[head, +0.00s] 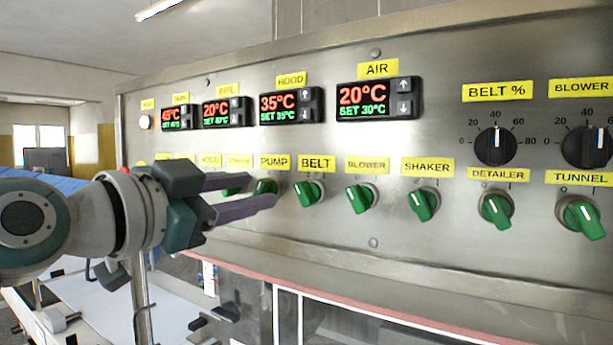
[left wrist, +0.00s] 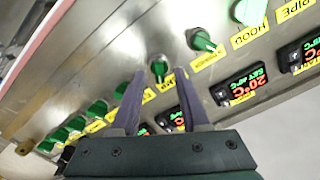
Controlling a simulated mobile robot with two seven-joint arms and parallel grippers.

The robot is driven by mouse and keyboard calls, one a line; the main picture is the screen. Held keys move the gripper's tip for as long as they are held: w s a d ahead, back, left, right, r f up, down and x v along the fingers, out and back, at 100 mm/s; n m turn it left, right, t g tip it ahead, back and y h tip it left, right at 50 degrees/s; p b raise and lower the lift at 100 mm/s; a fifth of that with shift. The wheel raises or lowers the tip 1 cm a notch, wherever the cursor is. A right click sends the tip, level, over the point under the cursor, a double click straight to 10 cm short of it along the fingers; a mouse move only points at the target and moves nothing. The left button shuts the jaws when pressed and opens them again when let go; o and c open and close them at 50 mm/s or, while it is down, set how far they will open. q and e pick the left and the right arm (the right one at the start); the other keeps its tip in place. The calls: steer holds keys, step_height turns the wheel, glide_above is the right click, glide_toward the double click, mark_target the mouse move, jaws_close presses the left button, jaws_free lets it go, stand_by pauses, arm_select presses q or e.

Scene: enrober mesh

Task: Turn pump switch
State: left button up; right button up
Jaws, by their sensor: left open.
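The pump switch (head: 265,187) is a green rotary knob under the yellow PUMP label (head: 275,162) on the steel panel. My left gripper (head: 262,191) is open at this knob, its two dark purple fingers reaching in from the left, one higher and one lower. In the left wrist view the green pump switch (left wrist: 159,69) shows between the two fingertips of my left gripper (left wrist: 160,76), with a visible gap around it. I cannot tell whether either finger touches it. The fingers partly hide the knob in the head view. My right gripper is in neither view.
The belt switch (head: 309,193) is close on the right, with the blower switch (head: 361,197) and more green knobs beyond. A green knob (head: 233,184) on the left is partly behind my upper finger. Temperature displays (head: 290,105) sit above. A metal ledge (head: 420,287) runs below.

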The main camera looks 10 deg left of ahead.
arm_select(q)
steer(key=shift+w+d, duration=0.3)
steer(key=shift+w, duration=0.3)
steer(key=shift+c, duration=0.3)
jaws_close()
